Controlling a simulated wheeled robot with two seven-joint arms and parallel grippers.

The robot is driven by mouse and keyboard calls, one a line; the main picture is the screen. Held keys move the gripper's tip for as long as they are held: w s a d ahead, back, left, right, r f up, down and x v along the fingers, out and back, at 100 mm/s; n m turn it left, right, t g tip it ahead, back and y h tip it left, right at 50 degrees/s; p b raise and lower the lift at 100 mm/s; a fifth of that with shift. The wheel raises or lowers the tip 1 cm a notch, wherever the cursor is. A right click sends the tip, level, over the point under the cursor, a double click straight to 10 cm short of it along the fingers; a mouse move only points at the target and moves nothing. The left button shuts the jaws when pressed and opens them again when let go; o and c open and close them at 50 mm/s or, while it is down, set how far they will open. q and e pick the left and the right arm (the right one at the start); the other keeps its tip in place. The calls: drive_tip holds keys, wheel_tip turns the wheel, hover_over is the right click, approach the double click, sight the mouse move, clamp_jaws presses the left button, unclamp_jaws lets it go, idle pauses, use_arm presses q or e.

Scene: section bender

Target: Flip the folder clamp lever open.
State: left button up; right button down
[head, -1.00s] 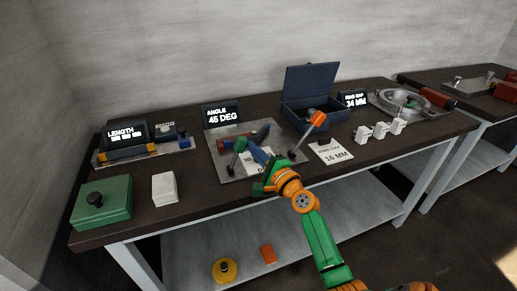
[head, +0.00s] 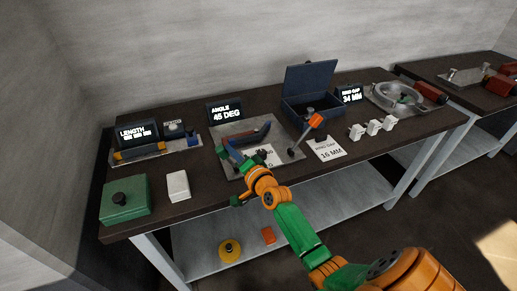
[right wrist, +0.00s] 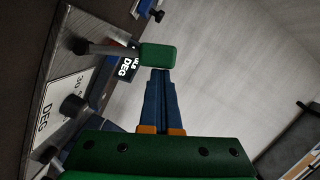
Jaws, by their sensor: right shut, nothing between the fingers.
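The lever with the green handle (right wrist: 157,56) shows in the right wrist view, its grey rod running left to a dark pivot on the metal plate (right wrist: 100,32). My right gripper (right wrist: 161,74) is shut and empty, its blue fingertips just below the green handle in that picture. I cannot tell whether they touch it. In the head view my right gripper (head: 230,153) is over the left part of the angle station's plate (head: 217,131) and largely hides the green-handled lever. A second lever with an orange handle (head: 316,121) stands tilted at the plate's right. My left gripper is not in view.
The angle display (head: 226,112) stands behind the plate, and an open blue box (head: 312,88) behind right. A white block (head: 178,185) and a green box (head: 126,200) are on the left. White pieces (head: 374,128) and a ring-gap card (head: 327,148) lie to the right.

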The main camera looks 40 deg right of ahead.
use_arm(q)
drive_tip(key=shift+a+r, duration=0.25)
use_arm(e)
drive_tip(key=shift+w+a+f, duration=0.1)
drive_tip(key=shift+a, duration=0.4)
